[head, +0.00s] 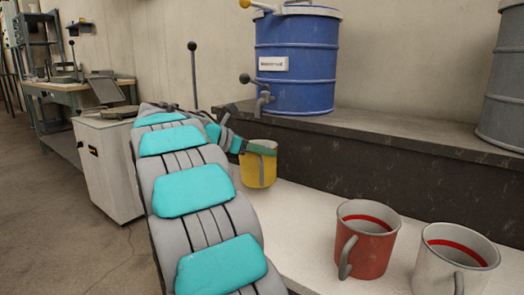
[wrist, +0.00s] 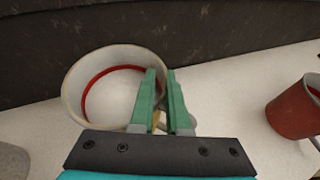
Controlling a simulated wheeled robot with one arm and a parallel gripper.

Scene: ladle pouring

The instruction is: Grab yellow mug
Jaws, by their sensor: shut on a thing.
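The yellow mug (head: 258,166) stands on the white lower ledge at the end of my arm in the head view. In the wrist view its pale rim (wrist: 75,85) and red inner ring show from above. My gripper (head: 262,148) is at the mug's near side, with its green fingers at the rim. In the wrist view the gripper (wrist: 166,80) has one finger inside the mug and the other outside, with the mug's wall between them. The fingers are shut on the mug.
A red mug (head: 366,245) and a white mug (head: 455,262) stand on the white ledge (head: 300,215) to the right; the red one also shows in the wrist view (wrist: 295,110). A blue drum (head: 296,65) with a tap and a grey drum (head: 505,90) stand on the dark raised shelf (head: 400,140) behind.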

